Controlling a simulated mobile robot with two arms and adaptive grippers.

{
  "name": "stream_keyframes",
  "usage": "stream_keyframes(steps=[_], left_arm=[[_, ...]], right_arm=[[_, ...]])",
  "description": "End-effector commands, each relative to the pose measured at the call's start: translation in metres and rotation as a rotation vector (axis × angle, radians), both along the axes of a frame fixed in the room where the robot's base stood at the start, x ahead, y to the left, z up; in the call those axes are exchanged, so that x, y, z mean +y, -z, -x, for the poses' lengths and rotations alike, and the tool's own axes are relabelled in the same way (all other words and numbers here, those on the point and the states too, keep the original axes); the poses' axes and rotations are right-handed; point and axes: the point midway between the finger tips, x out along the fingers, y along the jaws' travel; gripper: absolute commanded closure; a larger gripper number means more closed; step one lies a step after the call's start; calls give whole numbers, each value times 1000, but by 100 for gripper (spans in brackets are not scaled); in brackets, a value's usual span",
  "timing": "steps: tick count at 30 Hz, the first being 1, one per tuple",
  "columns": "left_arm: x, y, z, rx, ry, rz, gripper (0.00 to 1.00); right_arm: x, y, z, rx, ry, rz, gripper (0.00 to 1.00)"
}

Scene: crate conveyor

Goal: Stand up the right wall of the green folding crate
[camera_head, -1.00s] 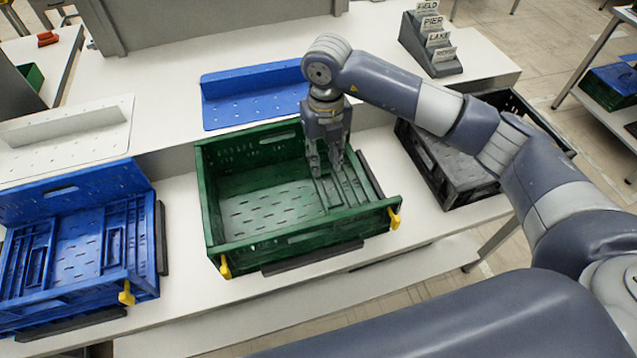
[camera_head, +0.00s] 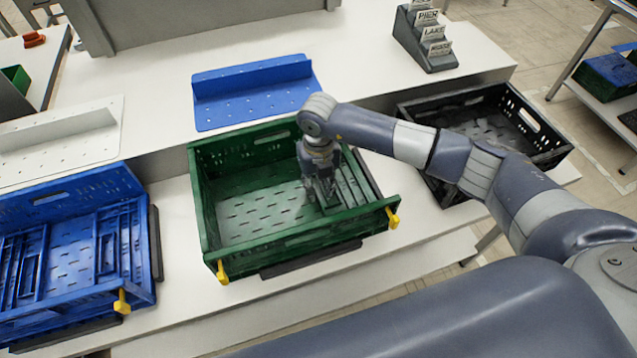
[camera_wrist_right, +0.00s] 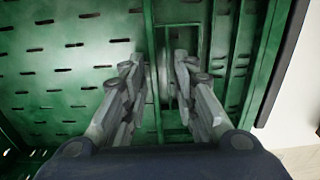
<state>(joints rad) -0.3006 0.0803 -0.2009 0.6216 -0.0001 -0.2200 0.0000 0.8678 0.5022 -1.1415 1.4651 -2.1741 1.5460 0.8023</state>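The green folding crate (camera_head: 300,236) stands on the white bench with its left, back and front walls upright. Its right wall (camera_head: 352,186) lies folded down inside, over the right part of the floor. It also shows in the wrist view as a ribbed green panel (camera_wrist_right: 232,50). My right gripper (camera_head: 323,199) is down inside the crate at the inner edge of that panel, pointing downward. In the wrist view its fingers (camera_wrist_right: 158,66) are apart, with part of the panel's edge showing between them. I cannot tell whether they touch it. My left gripper is not in view.
A blue crate (camera_head: 75,308) stands at the left and a black crate (camera_head: 545,150) at the right. Yellow latches (camera_head: 393,218) sit on the green crate's front corners. A blue panel (camera_head: 255,95) and a white panel (camera_head: 60,145) lie behind, near a card holder (camera_head: 428,50).

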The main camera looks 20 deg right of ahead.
Motion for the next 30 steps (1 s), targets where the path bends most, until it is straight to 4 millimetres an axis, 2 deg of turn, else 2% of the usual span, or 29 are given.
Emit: stream_keyframes(steps=[9, 10, 13, 14, 23, 30], left_arm=[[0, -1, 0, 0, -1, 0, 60], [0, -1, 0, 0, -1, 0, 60], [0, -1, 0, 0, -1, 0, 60], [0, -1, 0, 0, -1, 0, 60], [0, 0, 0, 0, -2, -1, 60], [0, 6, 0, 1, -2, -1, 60]], right_arm=[[0, 4, 0, -1, 0, -1, 73], [0, 4, 0, -1, 0, -1, 76], [0, 4, 0, -1, 0, -1, 98], [0, 4, 0, -1, 0, -1, 100], [-1, 2, 0, -1, 1, -15, 100], [-5, -9, -1, 2, 2, -113, 100]])
